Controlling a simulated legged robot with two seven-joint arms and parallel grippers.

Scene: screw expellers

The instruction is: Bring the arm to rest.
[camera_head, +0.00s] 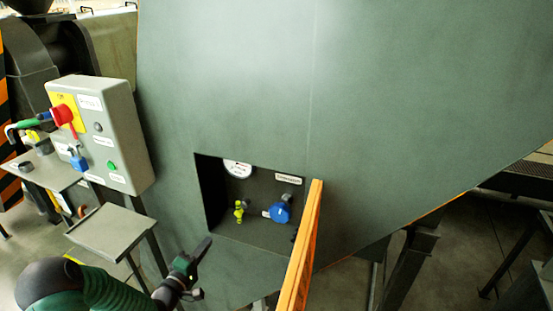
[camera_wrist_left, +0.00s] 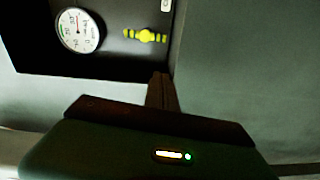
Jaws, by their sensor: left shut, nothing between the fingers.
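My left arm comes in from the bottom left of the head view. Its gripper (camera_head: 208,243) is shut and empty, in front of the large green-grey machine wall, just below and left of the dark recess. In the left wrist view the closed fingers (camera_wrist_left: 162,92) show at the lower edge of the recess. My right gripper is not in view.
The recess (camera_head: 222,222) holds a gauge (camera_head: 238,169), a yellow-green valve (camera_head: 240,211) and a blue knob (camera_head: 281,212). Its orange-edged door (camera_head: 302,250) stands open on the right. A grey control box (camera_head: 102,132) and small shelf (camera_head: 110,232) are at left.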

